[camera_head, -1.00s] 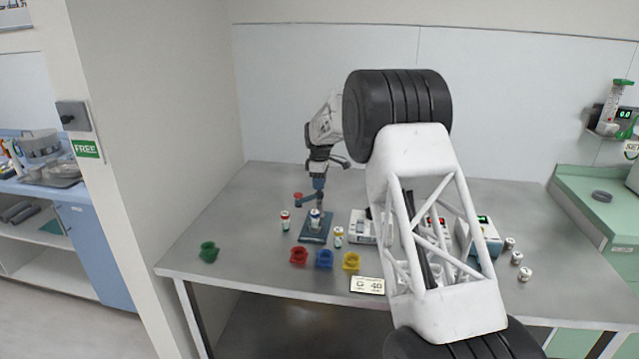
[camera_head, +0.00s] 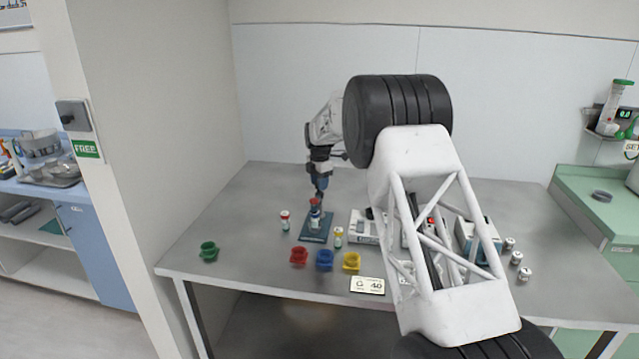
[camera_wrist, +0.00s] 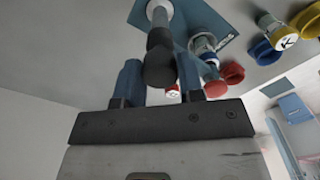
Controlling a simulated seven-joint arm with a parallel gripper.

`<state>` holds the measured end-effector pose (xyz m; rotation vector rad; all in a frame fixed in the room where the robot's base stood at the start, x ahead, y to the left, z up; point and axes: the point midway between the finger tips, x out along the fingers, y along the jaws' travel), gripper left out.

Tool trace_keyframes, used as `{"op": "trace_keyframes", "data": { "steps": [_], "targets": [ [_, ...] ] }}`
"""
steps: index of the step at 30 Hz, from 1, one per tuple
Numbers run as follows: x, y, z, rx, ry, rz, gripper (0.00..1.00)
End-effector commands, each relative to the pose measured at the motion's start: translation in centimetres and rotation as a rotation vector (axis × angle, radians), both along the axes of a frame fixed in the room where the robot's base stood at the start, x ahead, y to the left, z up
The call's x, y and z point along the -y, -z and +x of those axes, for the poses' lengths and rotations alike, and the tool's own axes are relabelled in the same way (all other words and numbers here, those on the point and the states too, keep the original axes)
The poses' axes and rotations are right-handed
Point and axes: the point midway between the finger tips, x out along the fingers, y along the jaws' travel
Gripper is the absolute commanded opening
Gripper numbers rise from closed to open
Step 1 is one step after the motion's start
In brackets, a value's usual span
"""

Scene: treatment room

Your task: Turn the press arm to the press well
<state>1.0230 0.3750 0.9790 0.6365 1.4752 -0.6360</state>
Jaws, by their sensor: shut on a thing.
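The press has a blue base plate (camera_head: 305,237) on the table, and it also shows in the wrist view (camera_wrist: 222,22). A vial (camera_head: 315,222) stands upright on the base; it shows in the wrist view too (camera_wrist: 203,43). The press arm's red end (camera_head: 314,202) appears just above the vial in the head view. In the wrist view this red disc (camera_wrist: 215,88) lies beside my right finger, nearer than the vial; exact alignment is unclear. My gripper (camera_head: 320,190) is shut on the dark knob (camera_wrist: 160,62) of the press, between its blue fingers. The well itself is hidden.
Capped vials stand left (camera_head: 285,221) and right (camera_head: 338,238) of the base. A white device (camera_head: 362,228) stands close on the right. Table space behind the press is clear.

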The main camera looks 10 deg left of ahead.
Motion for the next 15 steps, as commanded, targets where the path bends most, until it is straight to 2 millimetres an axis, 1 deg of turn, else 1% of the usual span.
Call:
{"op": "trace_keyframes", "data": {
  "steps": [15],
  "targets": [
    [-0.06, -0.05, -0.03, 0.0, -0.03, 0.0, 0.0]
  ]
}}
